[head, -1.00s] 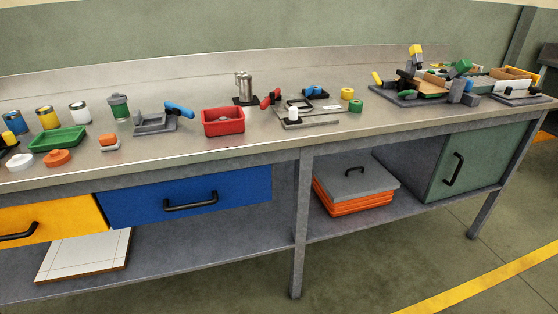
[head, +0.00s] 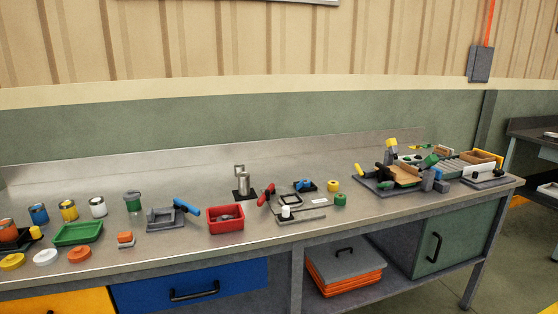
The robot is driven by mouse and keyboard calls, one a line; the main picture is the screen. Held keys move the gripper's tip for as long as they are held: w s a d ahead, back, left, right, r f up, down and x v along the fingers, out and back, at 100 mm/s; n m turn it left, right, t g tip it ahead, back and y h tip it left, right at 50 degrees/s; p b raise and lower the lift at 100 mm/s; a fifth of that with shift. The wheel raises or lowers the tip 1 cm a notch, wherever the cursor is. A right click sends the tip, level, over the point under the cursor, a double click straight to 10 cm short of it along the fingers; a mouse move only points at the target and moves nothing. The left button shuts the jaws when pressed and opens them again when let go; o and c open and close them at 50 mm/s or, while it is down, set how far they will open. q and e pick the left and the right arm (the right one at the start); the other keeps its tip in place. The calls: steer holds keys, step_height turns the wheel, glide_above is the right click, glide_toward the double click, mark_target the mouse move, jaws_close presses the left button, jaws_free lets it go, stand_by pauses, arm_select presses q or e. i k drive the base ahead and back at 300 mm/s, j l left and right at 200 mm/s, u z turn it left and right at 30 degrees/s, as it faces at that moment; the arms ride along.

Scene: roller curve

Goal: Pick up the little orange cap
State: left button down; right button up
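Two small orange things lie near the bench's front edge at the left. One is a round orange cap (head: 80,254) lying flat, with a white cap (head: 46,257) and a yellow cap (head: 12,262) to its left. The other is a small orange-topped piece (head: 125,237) on a pale base, to the right of the green tray (head: 78,233). I cannot tell its exact shape. Neither of my grippers shows in the head view.
Paint cans, including a yellow can (head: 68,210), stand behind the tray. A grey fixture (head: 165,219) with a blue handle and a red bin (head: 226,219) are farther right. Drawers, including a blue drawer (head: 190,283), sit below the bench top (head: 180,245).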

mark_target(79, 253)
steer(key=u, duration=1.3)
steer(key=i+l, duration=0.1)
